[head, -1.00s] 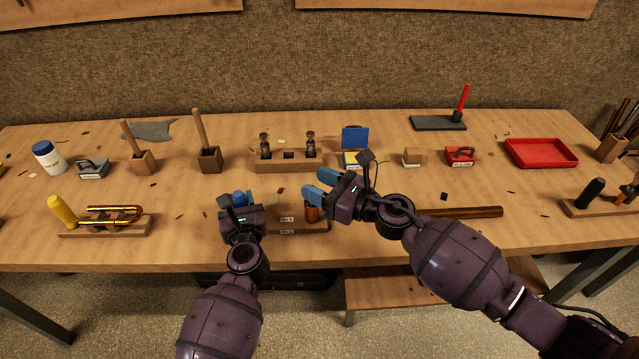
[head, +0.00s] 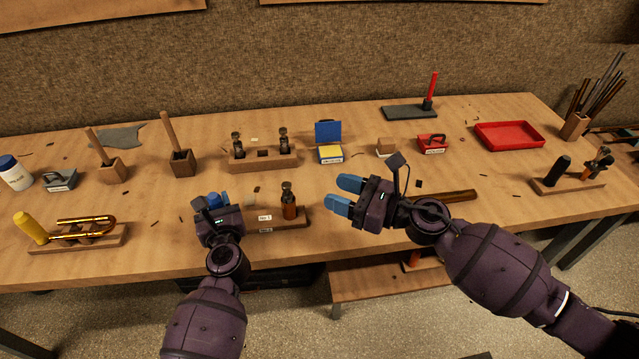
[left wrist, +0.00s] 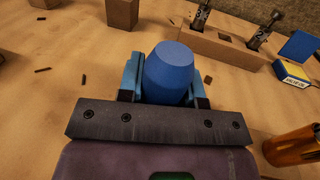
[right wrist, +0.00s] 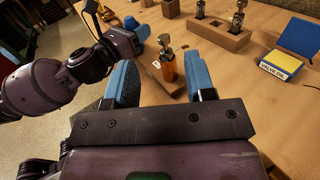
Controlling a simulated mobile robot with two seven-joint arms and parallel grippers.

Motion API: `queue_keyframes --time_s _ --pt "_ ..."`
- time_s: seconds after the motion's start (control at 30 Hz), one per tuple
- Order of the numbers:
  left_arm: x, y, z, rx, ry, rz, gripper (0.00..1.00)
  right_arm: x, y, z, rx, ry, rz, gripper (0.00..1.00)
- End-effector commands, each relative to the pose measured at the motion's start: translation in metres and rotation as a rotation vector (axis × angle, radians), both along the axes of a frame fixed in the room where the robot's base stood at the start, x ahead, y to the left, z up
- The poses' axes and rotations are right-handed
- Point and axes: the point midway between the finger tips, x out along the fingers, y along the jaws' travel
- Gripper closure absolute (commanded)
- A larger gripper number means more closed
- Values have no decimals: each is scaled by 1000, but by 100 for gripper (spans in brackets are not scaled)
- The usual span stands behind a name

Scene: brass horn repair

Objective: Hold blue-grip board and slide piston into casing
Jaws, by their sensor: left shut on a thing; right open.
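The board (head: 303,222) lies on the bench with labels on its front. My left gripper (head: 209,203) is shut on its blue grip (left wrist: 170,70) at the board's left end. The copper-coloured casing (head: 289,211) stands upright at the board's right part. The piston (head: 288,189) stands upright in the casing's top with its upper part sticking out; its lower part is hidden. In the right wrist view the piston (right wrist: 166,48) and casing (right wrist: 166,70) show between the fingers but beyond them. My right gripper (head: 345,196) is open and empty, right of the casing and apart from it.
A wooden rack (head: 262,162) with two more pistons and an empty middle slot stands behind. A valve oil box (head: 330,154) stands right of it. A copper tube (head: 455,196) lies behind my right wrist. Bench between casing and right fingers is clear.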

Motion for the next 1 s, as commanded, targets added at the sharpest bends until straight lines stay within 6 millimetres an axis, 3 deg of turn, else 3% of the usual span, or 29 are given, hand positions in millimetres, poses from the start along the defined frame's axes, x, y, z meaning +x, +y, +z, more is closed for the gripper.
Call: queue_keyframes --time_s 0.27,0.43,0.67,0.87,1.0 --pt "0 0 0 0 -1 0 99 -9 -17 -1 23 25 -10 50" --pt "0 0 0 0 -1 0 99 -17 -25 -8 196 216 -92 50" --pt "0 0 0 0 -1 0 99 -32 -60 -34 655 685 -301 50" --pt "0 0 0 0 -1 0 99 -56 -103 -72 1102 1074 -488 50" --pt "0 0 0 0 -1 0 99 -82 -135 -104 1436 1309 -614 50"
